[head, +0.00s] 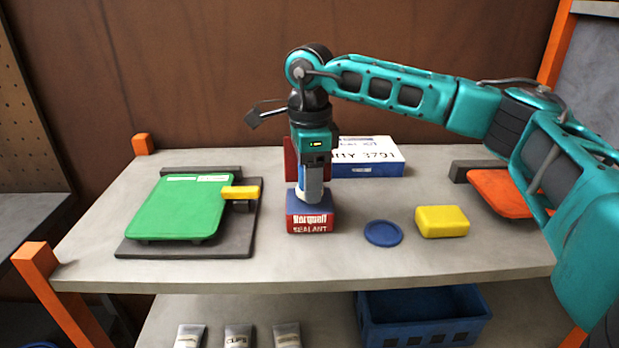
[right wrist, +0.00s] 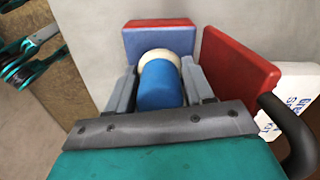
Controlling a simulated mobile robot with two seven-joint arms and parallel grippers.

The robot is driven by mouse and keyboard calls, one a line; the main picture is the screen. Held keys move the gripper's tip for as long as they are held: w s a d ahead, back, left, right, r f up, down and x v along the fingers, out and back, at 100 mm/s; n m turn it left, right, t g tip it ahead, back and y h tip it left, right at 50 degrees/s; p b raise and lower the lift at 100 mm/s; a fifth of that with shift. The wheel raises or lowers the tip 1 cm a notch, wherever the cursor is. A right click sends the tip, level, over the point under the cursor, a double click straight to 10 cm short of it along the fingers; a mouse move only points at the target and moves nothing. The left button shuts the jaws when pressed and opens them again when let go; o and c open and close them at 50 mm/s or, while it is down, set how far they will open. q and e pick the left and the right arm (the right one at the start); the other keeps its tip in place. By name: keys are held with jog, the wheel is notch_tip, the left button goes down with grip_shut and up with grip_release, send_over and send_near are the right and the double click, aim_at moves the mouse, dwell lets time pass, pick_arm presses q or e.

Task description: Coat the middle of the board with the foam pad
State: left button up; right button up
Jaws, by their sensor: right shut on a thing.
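My right gripper (head: 312,190) points down over the red sealant tin (head: 310,221), which has a blue top. It is shut on the foam pad's blue handle (right wrist: 162,86); the cream round pad (right wrist: 160,58) shows beyond the handle in the right wrist view. The pad is at or just above the tin's top; I cannot tell whether it touches. The green board (head: 178,206) lies at the left on a dark grey base (head: 150,249), with a yellow clamp (head: 240,192) over its right edge. My left gripper is not in view.
A red upright panel (right wrist: 238,62) stands behind the tin, beside a blue-and-white box (head: 372,165). Right of the tin lie a blue disc (head: 383,233) and a yellow block (head: 442,222). An orange panel (head: 500,195) is partly behind my arm. Bare bench separates board and tin.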

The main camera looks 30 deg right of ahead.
jog(key=shift+f+b, duration=0.35)
jog(key=shift+f, duration=0.15)
dwell(0.6)
dwell(1.0)
jog(key=shift+r+p, duration=0.3)
jog(key=shift+p, duration=0.1)
jog(key=shift+r+p, duration=2.4)
jog(key=shift+r, duration=0.8)
